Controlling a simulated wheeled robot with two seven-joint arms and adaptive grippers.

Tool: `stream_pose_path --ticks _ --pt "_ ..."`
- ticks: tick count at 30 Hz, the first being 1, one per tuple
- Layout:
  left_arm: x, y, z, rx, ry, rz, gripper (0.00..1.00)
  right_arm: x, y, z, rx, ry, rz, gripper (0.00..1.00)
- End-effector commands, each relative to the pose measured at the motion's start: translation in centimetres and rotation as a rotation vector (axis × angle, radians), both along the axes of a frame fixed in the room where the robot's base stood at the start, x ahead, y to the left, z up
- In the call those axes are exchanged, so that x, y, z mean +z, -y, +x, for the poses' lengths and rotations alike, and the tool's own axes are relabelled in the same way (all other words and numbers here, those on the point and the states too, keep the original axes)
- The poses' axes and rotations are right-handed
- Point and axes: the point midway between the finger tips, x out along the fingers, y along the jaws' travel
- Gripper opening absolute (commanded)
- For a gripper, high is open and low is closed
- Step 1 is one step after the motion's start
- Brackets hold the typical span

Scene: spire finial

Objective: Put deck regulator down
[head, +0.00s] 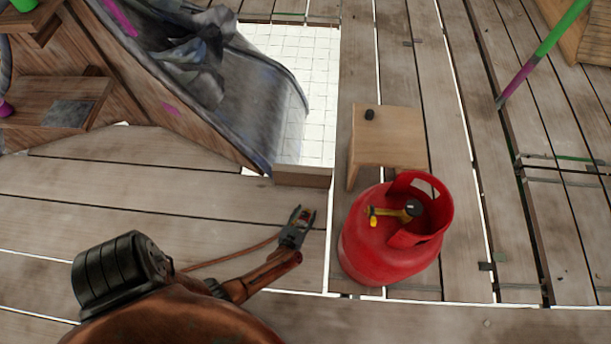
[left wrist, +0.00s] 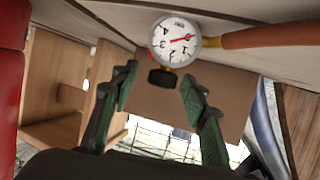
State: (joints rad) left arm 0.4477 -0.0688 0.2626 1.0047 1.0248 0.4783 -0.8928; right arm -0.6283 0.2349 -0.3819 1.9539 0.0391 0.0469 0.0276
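The deck regulator shows in the left wrist view as a round white gauge (left wrist: 174,42) with a red needle, a black knob below it and an orange-brown hose (left wrist: 265,38) leading right. It appears to lie at the deck planks. In the head view only a small reddish part of the regulator (head: 303,217) shows between my fingertips. My left gripper (head: 303,210) is low over the deck, left of the red gas bottle. In the left wrist view its green fingers (left wrist: 161,74) are apart, with visible gaps beside the black knob. My right gripper is out of view.
A red gas bottle (head: 380,245) with a yellow-and-black valve stands to the right. Behind it is a wooden stool (head: 390,150) bearing a small black part (head: 370,114). A white-tiled opening (head: 300,70) lies beyond a low wooden edge. Planks left of the gripper are mostly clear.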

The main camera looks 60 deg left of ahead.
Motion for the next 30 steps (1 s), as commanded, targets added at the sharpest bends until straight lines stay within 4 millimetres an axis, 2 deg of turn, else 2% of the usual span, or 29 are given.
stream_pose_path --ticks 2,17,30 --pt "-0.01 0.00 -0.03 0.000 0.000 0.000 0.35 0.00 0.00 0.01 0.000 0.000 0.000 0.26" --pt "-0.05 0.02 -0.08 0.000 -0.001 -0.001 0.01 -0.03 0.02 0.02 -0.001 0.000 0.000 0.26" --pt "0.04 0.02 -0.03 0.000 0.000 0.000 0.00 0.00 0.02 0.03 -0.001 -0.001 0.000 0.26"
